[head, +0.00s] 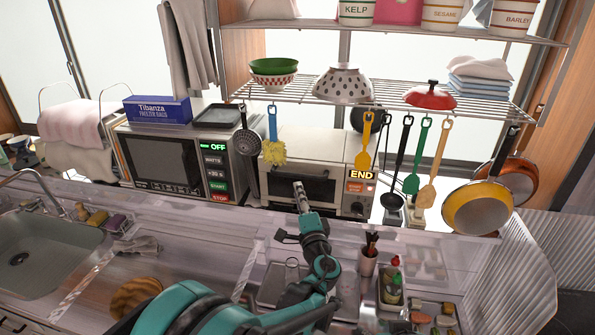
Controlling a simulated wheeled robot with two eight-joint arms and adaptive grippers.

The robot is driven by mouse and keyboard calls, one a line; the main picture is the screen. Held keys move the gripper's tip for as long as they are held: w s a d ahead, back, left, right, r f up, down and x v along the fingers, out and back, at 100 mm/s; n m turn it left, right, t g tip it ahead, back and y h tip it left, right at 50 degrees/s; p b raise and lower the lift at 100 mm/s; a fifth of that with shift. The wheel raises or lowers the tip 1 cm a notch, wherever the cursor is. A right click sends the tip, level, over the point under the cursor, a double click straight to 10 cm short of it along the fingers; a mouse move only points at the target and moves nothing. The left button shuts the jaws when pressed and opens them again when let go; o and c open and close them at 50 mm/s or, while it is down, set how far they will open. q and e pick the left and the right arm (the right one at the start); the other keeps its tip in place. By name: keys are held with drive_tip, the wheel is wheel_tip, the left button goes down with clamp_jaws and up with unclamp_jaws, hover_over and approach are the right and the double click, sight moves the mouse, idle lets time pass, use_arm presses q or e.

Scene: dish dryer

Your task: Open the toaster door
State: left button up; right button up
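The toaster (344,147) is a pale box with a dark glass front, standing on the raised counter in the middle of the head view. Its door (322,190) looks closed and upright. A panel with END and START labels and knobs is on its right side. My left gripper (298,187) is raised in front of the door, overlapping its left-middle part. The fingers look narrow and close together, but I cannot tell whether they are open or shut, or whether they touch the door or handle. My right gripper is not in view.
A microwave (160,165) stands left of the toaster. A skimmer (247,145), a yellow brush (273,150) and a yellow spatula (366,140) hang from the wire shelf (300,92) before the toaster. Pans (478,208) hang at right. A sink (45,250) is at left.

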sight(298, 177)
use_arm(q)
drive_tip(key=x, duration=0.5)
drive_tip(key=d+x, duration=0.1)
drive_tip(key=x, duration=0.1)
drive_tip(key=shift+w+r+b, duration=0.25)
drive_tip(key=shift+w+b, duration=0.05)
drive_tip(key=shift+w, duration=0.2)
clamp_jaws()
